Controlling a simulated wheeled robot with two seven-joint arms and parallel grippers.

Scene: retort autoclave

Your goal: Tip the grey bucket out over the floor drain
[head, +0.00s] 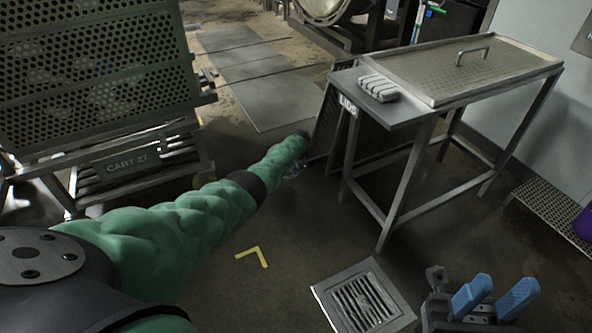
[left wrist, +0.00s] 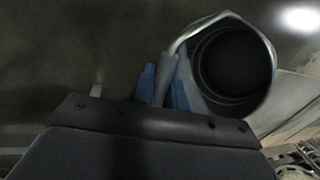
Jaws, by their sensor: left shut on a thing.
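My left gripper (left wrist: 165,88) has blue fingers shut on the grey bucket (left wrist: 203,65) at its side or handle; which part I cannot tell. In the left wrist view the bucket's round mouth faces the camera, and its inside is too dark to show any contents. In the head view my green-sleeved left arm reaches toward the table, and its gripper and the bucket are mostly hidden behind it. The floor drain (head: 365,302), a square metal grate, lies at the bottom, right of and nearer than the arm's end. My right gripper (head: 495,298) is open and empty right of the drain.
A metal table (head: 460,75) marked LIDS stands close beyond my left arm's end. A perforated cart (head: 95,75) marked CART 27 stands at left. A yellow corner mark (head: 254,255) lies on clear floor left of the drain. A low perforated step (head: 555,212) is at right.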

